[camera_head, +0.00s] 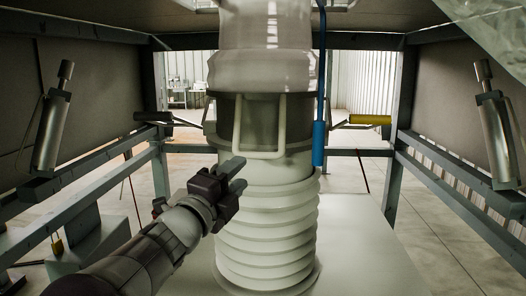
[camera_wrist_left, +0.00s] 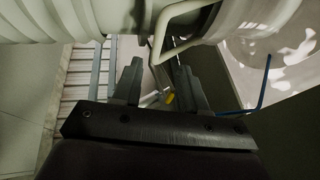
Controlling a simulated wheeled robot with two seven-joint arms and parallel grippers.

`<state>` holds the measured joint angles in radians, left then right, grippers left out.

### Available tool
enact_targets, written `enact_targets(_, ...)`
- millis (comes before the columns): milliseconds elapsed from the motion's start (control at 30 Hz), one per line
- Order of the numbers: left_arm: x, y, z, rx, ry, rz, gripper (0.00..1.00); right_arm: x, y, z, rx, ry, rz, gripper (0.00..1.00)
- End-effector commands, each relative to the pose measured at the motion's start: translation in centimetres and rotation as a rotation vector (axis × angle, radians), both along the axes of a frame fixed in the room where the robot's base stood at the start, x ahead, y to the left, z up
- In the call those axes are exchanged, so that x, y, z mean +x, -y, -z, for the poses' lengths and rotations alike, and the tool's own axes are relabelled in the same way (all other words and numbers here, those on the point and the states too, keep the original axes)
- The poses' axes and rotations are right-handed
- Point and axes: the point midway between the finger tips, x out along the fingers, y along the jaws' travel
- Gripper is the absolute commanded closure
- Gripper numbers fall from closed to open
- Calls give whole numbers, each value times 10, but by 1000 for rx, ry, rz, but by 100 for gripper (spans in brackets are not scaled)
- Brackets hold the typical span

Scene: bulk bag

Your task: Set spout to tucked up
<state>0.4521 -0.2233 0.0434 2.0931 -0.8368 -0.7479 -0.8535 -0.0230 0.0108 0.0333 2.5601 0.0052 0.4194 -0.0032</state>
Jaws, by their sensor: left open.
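The spout (camera_head: 265,72) is a glossy pale sleeve that hangs down at the top middle and runs into a dark collar (camera_head: 228,118). Its glossy part also shows at the upper right of the left wrist view (camera_wrist_left: 250,18). A cream U-shaped bar handle (camera_head: 262,155) stands out in front of the collar. My left gripper (camera_head: 238,176) is open and empty, just below and left of the handle's lower bar. In the left wrist view the handle (camera_wrist_left: 160,38) crosses just beyond the open fingers (camera_wrist_left: 160,82). My right gripper is out of view.
A ribbed pale bellows (camera_head: 265,235) stands below the collar. A blue lever (camera_head: 319,140) hangs at its right. Metal cylinders (camera_head: 52,130) (camera_head: 494,135) flank both sides, with a yellow grip (camera_head: 370,120) at right. Frame rails enclose the space; the pale plate (camera_head: 365,250) at front right is clear.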

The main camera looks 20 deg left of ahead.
Motion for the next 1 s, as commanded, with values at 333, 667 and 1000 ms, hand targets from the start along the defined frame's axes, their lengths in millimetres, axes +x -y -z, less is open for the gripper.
enact_targets(333,81,7,-18,-9,-8,-1,58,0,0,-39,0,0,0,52)
enact_targets(667,115,10,-20,-9,-7,-2,58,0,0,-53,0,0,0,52)
enact_targets(1000,116,9,-19,-9,-7,-3,84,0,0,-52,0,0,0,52)
